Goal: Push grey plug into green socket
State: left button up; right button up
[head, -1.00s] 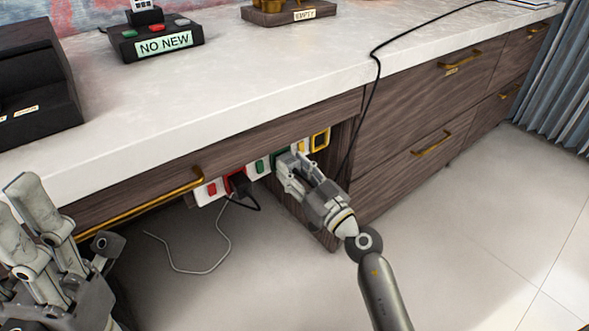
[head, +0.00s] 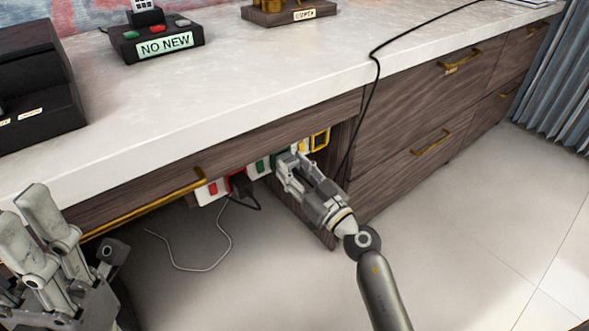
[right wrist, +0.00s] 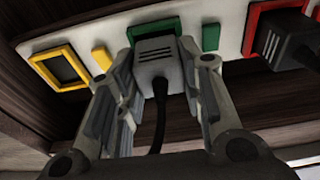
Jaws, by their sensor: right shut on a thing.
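The grey plug (right wrist: 157,66) sits between the two fingers of my right gripper (right wrist: 160,85), which is shut on it. Its cable hangs down toward the gripper. The green socket (right wrist: 150,31) is right behind the plug on the white strip, its opening covered by the plug; I cannot tell how deep the plug sits. In the head view, my right gripper (head: 288,168) is at the green socket (head: 281,154) under the desk edge and hides the plug. My left gripper (head: 38,235) is at the lower left, away from the strip; its opening is unclear.
A black plug (right wrist: 291,42) is at the red socket (right wrist: 256,20) beside the green switch (right wrist: 211,37). The yellow socket (right wrist: 41,58) on the other side is empty. The desk top (head: 200,105) overhangs the strip. A gold handle (head: 150,207) is nearby.

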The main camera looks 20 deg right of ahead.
jog(key=shift+w+a, duration=0.15)
jog(key=shift+w, duration=0.2)
jog(key=o, duration=1.2)
jog(key=v, duration=1.2)
